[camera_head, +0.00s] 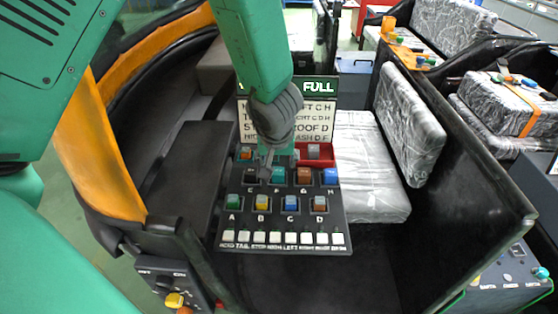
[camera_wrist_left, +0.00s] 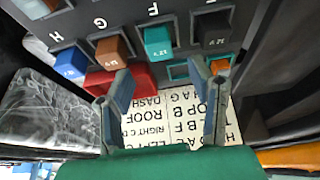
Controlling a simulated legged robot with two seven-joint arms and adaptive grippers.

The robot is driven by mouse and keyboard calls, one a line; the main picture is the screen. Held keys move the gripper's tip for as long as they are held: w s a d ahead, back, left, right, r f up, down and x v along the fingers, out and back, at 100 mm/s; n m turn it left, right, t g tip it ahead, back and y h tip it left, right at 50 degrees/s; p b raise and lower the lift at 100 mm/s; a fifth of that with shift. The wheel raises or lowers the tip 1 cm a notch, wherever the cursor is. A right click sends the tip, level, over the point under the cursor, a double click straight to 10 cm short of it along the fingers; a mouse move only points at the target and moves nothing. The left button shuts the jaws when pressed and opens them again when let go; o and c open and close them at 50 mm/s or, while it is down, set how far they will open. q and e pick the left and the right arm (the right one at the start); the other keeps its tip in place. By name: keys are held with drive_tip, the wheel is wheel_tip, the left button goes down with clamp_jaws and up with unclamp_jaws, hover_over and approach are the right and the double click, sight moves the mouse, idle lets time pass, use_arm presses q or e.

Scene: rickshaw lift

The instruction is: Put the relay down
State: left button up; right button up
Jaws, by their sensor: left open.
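My left gripper (camera_head: 267,165) is open over the upper part of a dark sloping relay panel (camera_head: 240,232). In the left wrist view its two fingers (camera_wrist_left: 163,82) stand apart with nothing held between them. Just beyond the fingertips are a teal relay (camera_wrist_left: 157,40) and a black relay (camera_wrist_left: 212,30). A brown relay (camera_wrist_left: 112,52) and a blue relay (camera_wrist_left: 70,62) sit in the same row. A red tray (camera_head: 327,155) with a grey relay (camera_head: 313,151) in it is right of the gripper. I cannot tell which relay the task means. My right gripper is not in view.
A lettered card (camera_head: 318,118) stands behind the panel. A lower row holds green, yellow, blue and brown relays, with white switches (camera_head: 290,238) below.

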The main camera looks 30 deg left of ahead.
use_arm(q)
drive_tip(key=p+v, duration=0.2)
drive_tip(key=v, duration=0.4)
drive_tip(key=shift+r+p, duration=0.2)
drive_tip(key=shift+p, duration=0.15)
drive_tip(key=shift+s+f, duration=0.1)
